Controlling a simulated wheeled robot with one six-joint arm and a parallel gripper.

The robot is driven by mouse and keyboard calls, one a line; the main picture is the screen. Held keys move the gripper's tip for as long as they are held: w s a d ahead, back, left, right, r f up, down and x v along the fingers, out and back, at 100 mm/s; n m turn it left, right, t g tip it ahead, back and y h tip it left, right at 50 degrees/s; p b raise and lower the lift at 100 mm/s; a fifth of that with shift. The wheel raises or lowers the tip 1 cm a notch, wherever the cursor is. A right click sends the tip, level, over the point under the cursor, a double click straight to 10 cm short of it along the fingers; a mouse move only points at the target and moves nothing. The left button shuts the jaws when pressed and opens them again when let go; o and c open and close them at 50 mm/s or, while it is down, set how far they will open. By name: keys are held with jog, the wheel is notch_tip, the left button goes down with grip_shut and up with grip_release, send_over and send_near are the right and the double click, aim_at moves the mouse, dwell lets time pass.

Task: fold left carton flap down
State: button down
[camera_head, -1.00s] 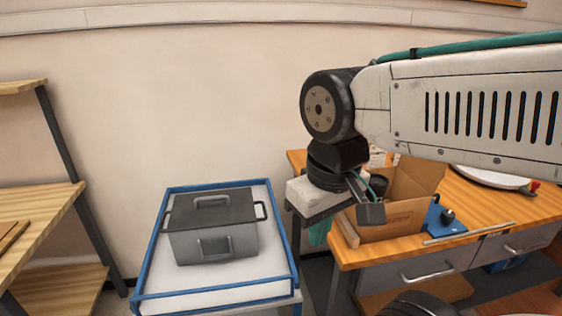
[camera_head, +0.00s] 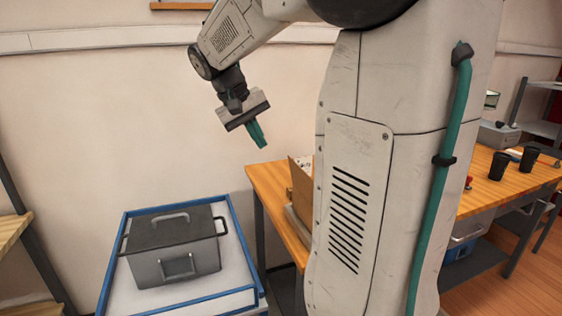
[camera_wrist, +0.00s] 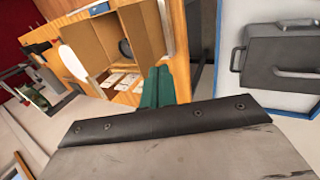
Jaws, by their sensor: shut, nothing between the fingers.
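The brown cardboard carton (camera_head: 298,184) stands on the wooden table, mostly hidden behind my arm in the head view. Only a narrow side strip of it shows there. In the wrist view the carton (camera_wrist: 110,40) is open, with brown panels standing up and a dark round thing inside. I cannot tell for certain which panel is the left flap. My gripper (camera_head: 262,141) is in the air, above and to the left of the carton, apart from it. Its teal fingers are together and empty; they also show in the wrist view (camera_wrist: 157,75).
A grey lidded metal box (camera_head: 172,247) sits on a blue-rimmed white cart (camera_head: 238,240) left of the table. Black cups (camera_head: 528,159) stand on the wooden table (camera_head: 480,195) at right. The air around my gripper is clear.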

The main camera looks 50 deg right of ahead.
send_over(302, 181)
jog(key=w+a, duration=0.2)
notch_tip(302, 181, down, 8)
jog(key=shift+w+a, duration=0.15)
jog(key=shift+f, duration=0.1)
jog(key=shift+s+d, duration=0.2)
jog(key=shift+d, duration=0.1)
